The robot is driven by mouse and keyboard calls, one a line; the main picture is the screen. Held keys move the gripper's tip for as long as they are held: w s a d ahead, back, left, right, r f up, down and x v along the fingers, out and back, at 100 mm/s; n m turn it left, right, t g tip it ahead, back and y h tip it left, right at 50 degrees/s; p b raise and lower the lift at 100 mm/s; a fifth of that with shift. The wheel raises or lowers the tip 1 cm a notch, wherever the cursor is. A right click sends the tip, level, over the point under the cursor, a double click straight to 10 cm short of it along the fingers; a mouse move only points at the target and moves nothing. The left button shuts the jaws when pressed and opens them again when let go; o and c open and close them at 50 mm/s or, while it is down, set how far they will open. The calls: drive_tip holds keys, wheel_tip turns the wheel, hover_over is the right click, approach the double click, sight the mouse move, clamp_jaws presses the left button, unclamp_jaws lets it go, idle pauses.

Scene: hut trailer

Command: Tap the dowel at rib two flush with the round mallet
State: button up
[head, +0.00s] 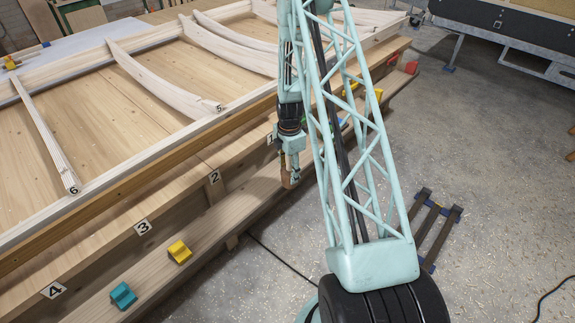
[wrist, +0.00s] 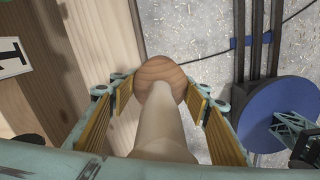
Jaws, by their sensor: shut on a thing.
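My gripper (head: 291,172) hangs beside the near side of the long wooden bench, close to the label 1. In the wrist view my gripper (wrist: 160,106) is shut around the pale handle of the round mallet (wrist: 162,72). The mallet's brown wooden head shows beyond the fingers; in the head view a small brown part of the mallet (head: 286,182) shows below my gripper.
Labels 1 to 4 run along the bench side (head: 215,177). A yellow block (head: 179,251) and a teal block (head: 123,295) sit on the lower ledge. A dark low stand (head: 437,225) is on the floor at right. The concrete floor beyond it is mostly open.

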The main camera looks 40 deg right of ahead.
sight(286, 176)
drive_tip(key=shift+s+a+r, duration=0.1)
drive_tip(key=shift+s+a, duration=0.35)
drive_tip(key=shift+s, duration=0.2)
drive_tip(key=shift+s+a+r, duration=0.1)
drive_tip(key=shift+s+a, duration=0.3)
drive_tip(key=shift+s, duration=0.25)
drive_tip(key=shift+w+a+m, duration=0.3)
drive_tip(key=shift+w+a, duration=0.05)
drive_tip(key=shift+a, duration=0.4)
drive_tip(key=w+a+m, duration=0.2)
drive_tip(key=a+m, duration=0.5)
drive_tip(key=a, duration=1)
drive_tip(key=w+a+r+m, duration=0.1)
drive_tip(key=a+m, duration=0.7)
drive_tip(key=a, duration=0.9)
drive_tip(key=shift+w+a+r, duration=0.25)
drive_tip(key=shift+w+a, duration=0.05)
drive_tip(key=shift+w, duration=0.6)
drive_tip(key=shift+d, duration=0.15)
